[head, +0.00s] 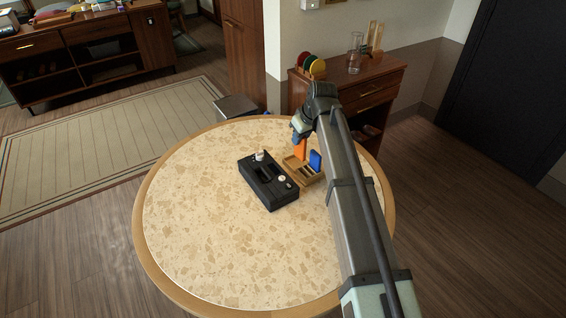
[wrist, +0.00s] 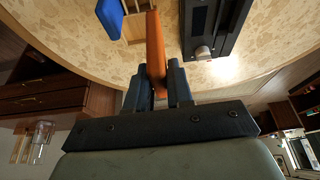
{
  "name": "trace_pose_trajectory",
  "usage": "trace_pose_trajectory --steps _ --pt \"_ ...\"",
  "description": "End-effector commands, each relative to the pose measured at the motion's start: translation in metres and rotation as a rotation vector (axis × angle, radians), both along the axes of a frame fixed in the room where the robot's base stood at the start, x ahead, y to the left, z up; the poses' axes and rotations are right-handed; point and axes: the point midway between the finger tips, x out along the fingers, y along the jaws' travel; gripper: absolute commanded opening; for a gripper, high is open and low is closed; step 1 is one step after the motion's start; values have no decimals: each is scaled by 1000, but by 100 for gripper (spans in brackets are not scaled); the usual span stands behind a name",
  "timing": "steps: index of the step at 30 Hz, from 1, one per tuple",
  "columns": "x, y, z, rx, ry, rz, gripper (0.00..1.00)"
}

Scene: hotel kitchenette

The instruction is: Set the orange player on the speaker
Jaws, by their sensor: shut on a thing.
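The orange player (head: 300,149) is a thin upright slab at the wooden holder (head: 305,177). My gripper (head: 301,136) is shut on its upper part. The wrist view shows the orange player (wrist: 154,45) between the two dark fingers (wrist: 160,80). I cannot tell whether its lower end still sits in the holder or is just clear of it. A black box with pale knobs (head: 262,190), apparently the speaker, lies on the table just left of the holder. The speaker also shows at the top right of the wrist view (wrist: 212,30).
A blue player (head: 316,160) stands in the holder, right of the orange one. The round speckled table (head: 210,240) is clear in front and at left. A wooden cabinet (head: 375,95) with a glass jug (head: 355,55) and coloured discs (head: 312,65) stands behind.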

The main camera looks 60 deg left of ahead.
Motion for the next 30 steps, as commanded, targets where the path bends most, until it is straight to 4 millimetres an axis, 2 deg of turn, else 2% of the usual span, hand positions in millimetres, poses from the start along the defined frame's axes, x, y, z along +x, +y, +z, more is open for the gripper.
trace_pose_trajectory --steps 6,9,15,25,30 --pt "-68 27 14 13 -7 85 0" --pt "-96 36 21 18 -15 118 0" --pt "-130 45 32 21 -31 141 0" --pt "-124 40 32 -1 -8 -5 0" --pt "-124 40 21 -2 1 -24 0"
